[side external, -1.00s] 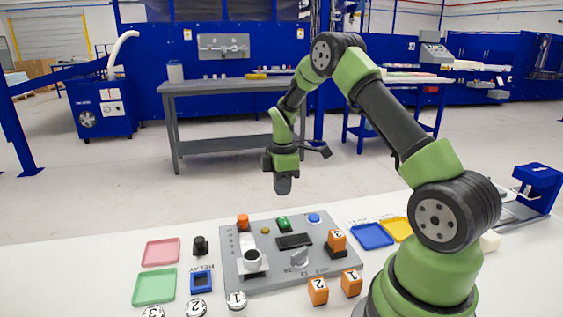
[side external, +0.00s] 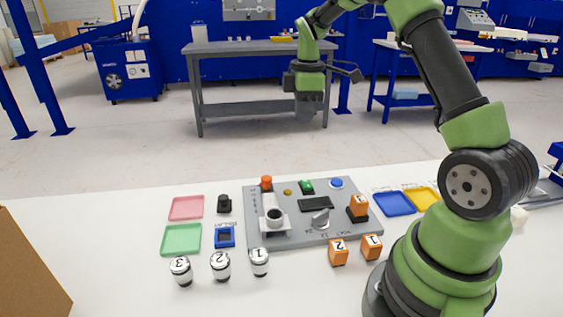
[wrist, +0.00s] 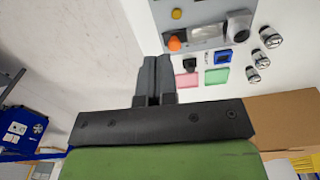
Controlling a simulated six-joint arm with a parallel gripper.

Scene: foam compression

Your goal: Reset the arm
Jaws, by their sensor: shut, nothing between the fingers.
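My arm reaches up and over the white table in the side view. My gripper (side external: 309,118) hangs in the air above and behind the grey control panel (side external: 260,241), pointing down. It touches nothing. In the wrist view my gripper (wrist: 153,62) shows its two dark fingers close together with nothing between them.
On the table are a pink tray (side external: 186,208), a green tray (side external: 181,239), a blue tray (side external: 394,203) and a yellow tray (side external: 423,199). Several numbered cylinders (side external: 220,266) and orange blocks (side external: 339,252) stand in front. A cardboard box (side external: 28,265) is at left.

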